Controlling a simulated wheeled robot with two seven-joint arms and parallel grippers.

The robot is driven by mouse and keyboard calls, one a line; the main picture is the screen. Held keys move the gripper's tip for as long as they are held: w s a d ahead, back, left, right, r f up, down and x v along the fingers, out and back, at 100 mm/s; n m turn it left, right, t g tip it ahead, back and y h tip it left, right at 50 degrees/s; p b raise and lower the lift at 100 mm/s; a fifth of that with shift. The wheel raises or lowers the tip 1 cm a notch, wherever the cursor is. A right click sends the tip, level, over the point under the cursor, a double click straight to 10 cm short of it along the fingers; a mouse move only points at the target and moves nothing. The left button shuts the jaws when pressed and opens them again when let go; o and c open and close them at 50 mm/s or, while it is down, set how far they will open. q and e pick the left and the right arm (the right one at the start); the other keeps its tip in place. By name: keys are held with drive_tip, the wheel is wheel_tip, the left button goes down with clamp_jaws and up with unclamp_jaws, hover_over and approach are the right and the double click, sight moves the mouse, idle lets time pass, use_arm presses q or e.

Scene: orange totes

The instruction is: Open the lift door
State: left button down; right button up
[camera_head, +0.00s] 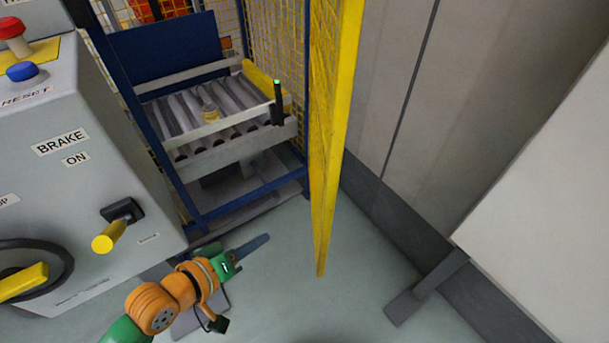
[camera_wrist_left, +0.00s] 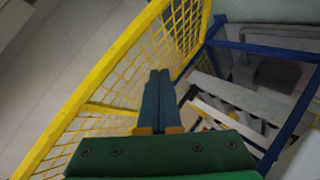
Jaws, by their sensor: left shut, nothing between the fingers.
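The lift door (camera_head: 333,110) is a yellow-framed mesh panel. In the head view it stands nearly edge-on, swung out from the right side of the blue lift frame (camera_head: 306,90), and the lift's front is uncovered. My left gripper (camera_head: 266,239) is shut and empty, low in front of the lift and left of the door's lower end. In the left wrist view my left gripper (camera_wrist_left: 160,72) has its blue fingers together, with the door's yellow mesh (camera_wrist_left: 125,70) beyond and to the left. I cannot tell whether they touch. My right gripper is out of view.
A roller conveyor (camera_head: 215,118) sits inside the lift. A grey control box (camera_head: 85,160) with red and blue buttons and a yellow-handled lever stands at the left. A grey wall (camera_head: 440,90) and a pale panel (camera_head: 550,190) are at the right. Floor below the door is clear.

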use_arm(q)
drive_tip(key=w+r+n+t+h, duration=0.2)
drive_tip(key=r+n, duration=0.1)
drive_tip(key=r, duration=0.3)
drive_tip(key=w+r+n+t+h, duration=0.2)
drive_tip(key=r+n+h, duration=0.15)
drive_tip(key=r, duration=0.25)
drive_tip(key=s+d+p+x, duration=0.1)
drive_tip(key=d+x, duration=0.1)
drive_tip(key=x, duration=1)
drive_tip(key=shift+s+f+y+p, duration=0.15)
drive_tip(key=shift+s+y+p, duration=0.1)
drive_tip(key=shift+y+p, duration=0.1)
drive_tip(key=shift+d, duration=0.1)
